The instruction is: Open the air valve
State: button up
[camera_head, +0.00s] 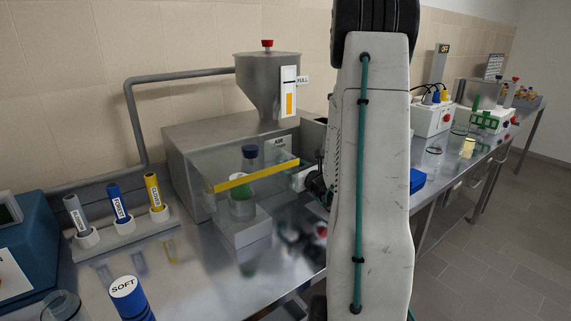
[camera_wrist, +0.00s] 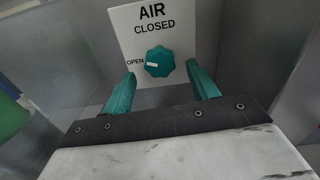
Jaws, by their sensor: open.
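The air valve is a teal scalloped knob (camera_wrist: 160,62) on a white plate (camera_wrist: 128,25) marked AIR and CLOSED, with OPEN at the knob's left. A white mark on the knob's face lies on its left side, towards the word OPEN. My gripper (camera_wrist: 160,71) is open, with one teal finger at the lower left of the knob and the other at its right. Gaps show between fingers and knob, and nothing is held. In the head view I cannot make out the knob, and my arm hides much of that area.
A steel hopper (camera_head: 266,85) rises from a steel housing (camera_head: 195,150). A clear cover with a yellow bar (camera_head: 257,175) shields a jar with green contents (camera_head: 241,195). Labelled tubes in a rack (camera_head: 130,226) and a blue SOFT bottle (camera_head: 131,300) stand left. A blue box (camera_head: 417,180) lies right.

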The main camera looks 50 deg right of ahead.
jog(key=shift+x, duration=1.6)
jog(key=c, duration=1)
jog(key=shift+n, duration=2.3)
jog(key=o, duration=1)
